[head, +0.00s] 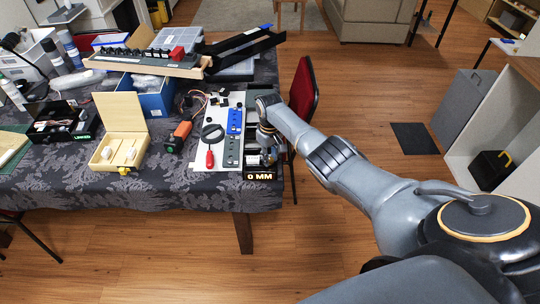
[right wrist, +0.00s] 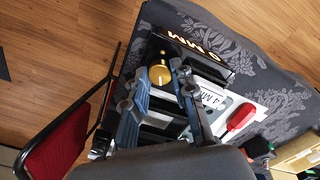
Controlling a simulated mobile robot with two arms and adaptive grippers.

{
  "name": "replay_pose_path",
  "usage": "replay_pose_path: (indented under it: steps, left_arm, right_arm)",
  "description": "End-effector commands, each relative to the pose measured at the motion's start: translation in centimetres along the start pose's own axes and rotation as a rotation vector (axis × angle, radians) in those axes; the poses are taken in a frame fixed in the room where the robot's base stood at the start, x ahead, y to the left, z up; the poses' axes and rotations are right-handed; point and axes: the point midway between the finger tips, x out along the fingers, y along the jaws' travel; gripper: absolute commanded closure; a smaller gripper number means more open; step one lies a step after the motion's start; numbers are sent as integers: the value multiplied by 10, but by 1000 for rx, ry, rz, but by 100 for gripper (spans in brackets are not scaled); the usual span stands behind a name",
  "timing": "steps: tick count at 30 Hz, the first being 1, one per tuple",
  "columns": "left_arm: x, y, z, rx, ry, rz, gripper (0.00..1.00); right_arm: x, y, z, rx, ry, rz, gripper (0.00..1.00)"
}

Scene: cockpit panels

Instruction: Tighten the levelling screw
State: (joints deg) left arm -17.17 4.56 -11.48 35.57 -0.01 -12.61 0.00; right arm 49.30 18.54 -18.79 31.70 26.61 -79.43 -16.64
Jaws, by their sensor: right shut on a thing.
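The levelling screw shows as a round brass knob (right wrist: 160,75) on a dark device at the table's corner in the right wrist view. My right gripper (right wrist: 158,84) reaches down over it, with one finger on each side, shut on the knob. In the head view my right gripper (head: 267,148) is over the same device, and its fingers hide the knob there. My left gripper is out of view.
A wooden box (head: 121,139) and a blue bin (head: 153,101) stand further left. A red chair (head: 304,92) stands close at the table's right edge.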

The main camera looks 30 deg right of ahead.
Motion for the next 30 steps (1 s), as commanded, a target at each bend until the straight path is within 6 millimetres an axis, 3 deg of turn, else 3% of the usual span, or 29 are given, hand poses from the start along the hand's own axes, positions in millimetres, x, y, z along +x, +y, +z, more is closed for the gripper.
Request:
replay_pose_path:
  steps: [17, 18, 20, 30]
  left_arm:
    - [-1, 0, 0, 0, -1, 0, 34]
    - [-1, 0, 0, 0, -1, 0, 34]
    - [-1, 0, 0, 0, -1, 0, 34]
    - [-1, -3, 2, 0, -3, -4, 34]
  right_arm:
    - [0, 0, 0, 30, 1, 0, 100]
    - [0, 0, 0, 30, 1, 0, 66]
    - [0, 0, 0, 30, 1, 0, 54]
    - [-1, 0, -1, 29, 2, -1, 52]
